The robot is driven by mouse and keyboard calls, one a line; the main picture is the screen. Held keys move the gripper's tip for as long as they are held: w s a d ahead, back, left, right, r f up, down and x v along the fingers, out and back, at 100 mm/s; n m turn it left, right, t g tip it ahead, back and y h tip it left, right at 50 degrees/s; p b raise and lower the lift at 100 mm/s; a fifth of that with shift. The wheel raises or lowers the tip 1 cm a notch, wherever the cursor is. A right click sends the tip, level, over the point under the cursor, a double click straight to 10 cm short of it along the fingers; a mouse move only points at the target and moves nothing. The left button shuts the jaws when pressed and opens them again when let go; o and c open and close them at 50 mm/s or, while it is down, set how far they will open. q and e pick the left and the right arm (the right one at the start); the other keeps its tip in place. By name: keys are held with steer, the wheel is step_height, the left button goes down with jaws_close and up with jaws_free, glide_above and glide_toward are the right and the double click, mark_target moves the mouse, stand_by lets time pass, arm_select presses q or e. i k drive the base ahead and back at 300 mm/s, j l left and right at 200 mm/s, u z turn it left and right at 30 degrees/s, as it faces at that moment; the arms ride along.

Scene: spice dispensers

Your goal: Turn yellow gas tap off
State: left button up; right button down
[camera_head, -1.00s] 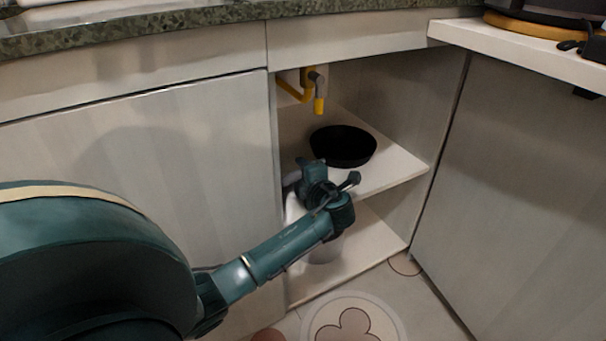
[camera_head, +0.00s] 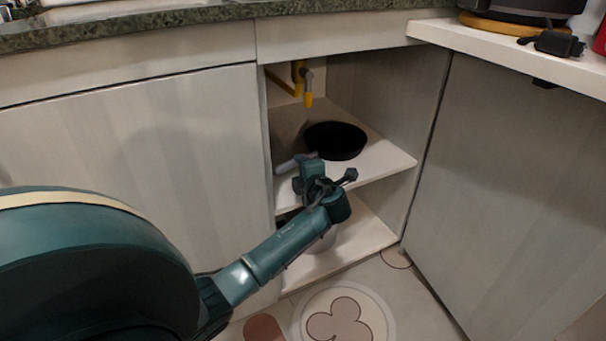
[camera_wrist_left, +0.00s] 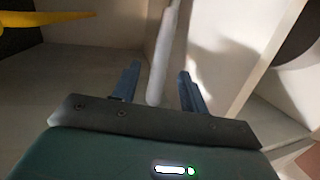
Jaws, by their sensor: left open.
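The yellow gas tap (camera_head: 309,100) hangs at the back of the open cabinet, above the upper shelf. Its yellow end points down below a grey valve body, and a yellow pipe (camera_head: 284,84) runs to its left. My left gripper (camera_head: 306,168) is at the front left of the upper shelf, below and apart from the tap. In the left wrist view, its two fingers (camera_wrist_left: 158,82) are open, with a pale handle showing between and beyond them. A yellow piece (camera_wrist_left: 45,18) shows at the upper left there; I cannot tell if it is the tap. My right gripper is not in view.
A black pan (camera_head: 336,141) sits on the upper shelf (camera_head: 385,165), its pale handle (camera_head: 286,166) pointing left. A pale round object below is mostly hidden by my arm. The cabinet's right wall and countertop bound the opening.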

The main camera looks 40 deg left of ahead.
mark_target(308, 74)
steer(key=k+l, duration=0.1)
steer(key=l, duration=0.3)
steer(key=k+l, duration=0.15)
steer(key=l, duration=0.2)
steer(key=k+l, duration=0.1)
steer(key=l, duration=0.3)
